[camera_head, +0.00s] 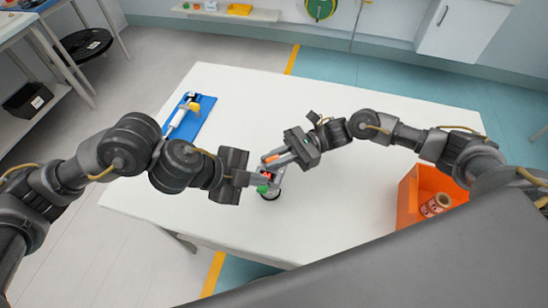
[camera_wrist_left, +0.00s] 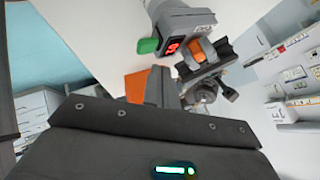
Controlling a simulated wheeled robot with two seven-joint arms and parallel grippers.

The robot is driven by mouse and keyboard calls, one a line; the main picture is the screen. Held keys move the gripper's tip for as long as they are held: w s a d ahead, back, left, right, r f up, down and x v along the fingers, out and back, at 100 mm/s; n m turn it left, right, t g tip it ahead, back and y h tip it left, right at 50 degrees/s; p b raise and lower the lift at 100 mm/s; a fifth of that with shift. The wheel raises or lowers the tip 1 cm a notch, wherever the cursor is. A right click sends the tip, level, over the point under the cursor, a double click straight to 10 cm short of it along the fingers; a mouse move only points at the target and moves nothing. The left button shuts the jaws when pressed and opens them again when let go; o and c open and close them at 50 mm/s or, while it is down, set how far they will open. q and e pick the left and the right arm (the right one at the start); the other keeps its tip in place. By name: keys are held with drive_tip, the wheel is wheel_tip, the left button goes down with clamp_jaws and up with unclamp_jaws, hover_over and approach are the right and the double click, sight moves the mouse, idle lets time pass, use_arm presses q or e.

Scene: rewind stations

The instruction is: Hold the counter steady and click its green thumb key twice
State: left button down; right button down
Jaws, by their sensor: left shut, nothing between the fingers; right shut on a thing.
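The counter (camera_head: 279,178) is a small grey device with a red lit display, standing on the white table. In the left wrist view the counter (camera_wrist_left: 184,22) shows its red digits and the green thumb key (camera_wrist_left: 148,46) sticking out from its side. The green key also shows in the head view (camera_head: 263,189). My right gripper (camera_head: 270,160) is shut on the counter from the upper right. My left gripper (camera_head: 262,179) is shut and empty close beside the counter, near the key. In the left wrist view its fingers (camera_wrist_left: 158,85) appear just below the key, seemingly apart from it.
A blue tray (camera_head: 187,128) with a white and yellow tool lies at the table's left. An orange bin (camera_head: 408,198) with a labelled roll (camera_head: 435,205) stands at the right. The white table (camera_head: 335,225) is otherwise largely clear around the counter.

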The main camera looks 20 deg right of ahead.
sight(258, 189)
use_arm(q)
drive_tip(key=shift+r, duration=2.4)
idle(0.6)
drive_tip(key=shift+f, duration=3.05)
drive_tip(key=shift+f, duration=0.15)
drive_tip(key=shift+f, duration=0.45)
idle(0.6)
drive_tip(key=shift+r, duration=0.65)
